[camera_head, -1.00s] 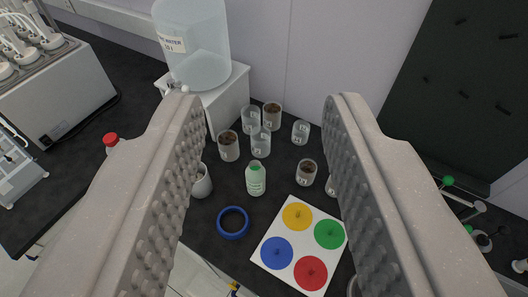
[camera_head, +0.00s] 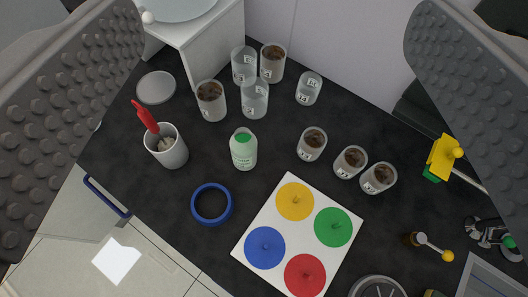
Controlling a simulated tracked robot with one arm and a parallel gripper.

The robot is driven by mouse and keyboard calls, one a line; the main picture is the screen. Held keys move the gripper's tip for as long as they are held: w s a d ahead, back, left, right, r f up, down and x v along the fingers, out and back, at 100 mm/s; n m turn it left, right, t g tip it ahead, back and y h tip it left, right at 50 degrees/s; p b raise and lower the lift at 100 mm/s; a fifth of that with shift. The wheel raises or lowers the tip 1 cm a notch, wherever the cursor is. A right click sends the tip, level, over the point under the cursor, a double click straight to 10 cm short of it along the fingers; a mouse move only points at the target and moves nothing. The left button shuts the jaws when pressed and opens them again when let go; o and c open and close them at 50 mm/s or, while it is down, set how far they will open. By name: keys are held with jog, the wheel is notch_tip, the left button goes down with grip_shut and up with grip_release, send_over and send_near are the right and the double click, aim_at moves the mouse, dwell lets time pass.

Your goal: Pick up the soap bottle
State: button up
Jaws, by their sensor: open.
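The soap bottle (camera_head: 244,151) is a small white, translucent bottle with a green top. It stands on the dark bench, near the middle of the view, with a label on its front. My gripper (camera_head: 275,45) is open, its two ridged grey fingers spread wide at the left and right edges of the picture. The bottle lies between the fingers in the picture but farther away and below them, and nothing is held.
Several beakers, some with brown contents (camera_head: 211,101), stand behind and to the right of the bottle. A white cup (camera_head: 168,150) with a red-handled tool is to its left. A blue ring (camera_head: 212,188) and a white board with coloured discs (camera_head: 302,211) lie in front.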

jog(key=w+d+f+g+b, duration=0.15)
jog(key=w+f, duration=0.25)
jog(key=f, duration=0.9)
jog(key=w+f+b, duration=0.2)
jog(key=w+f, duration=0.2)
jog(key=f, duration=0.8)
jog(key=n+y+b, duration=0.2)
jog(key=y+b, duration=0.1)
send_near(243, 142)
notch_tip(243, 142, down, 6)
jog(key=x, duration=0.4)
jog(key=b+x, duration=0.1)
jog(key=x, duration=0.3)
jog(key=b+x, duration=0.1)
jog(key=x, duration=0.4)
jog(key=shift+w+d+r, duration=0.1)
jog(key=shift+w+r, duration=0.2)
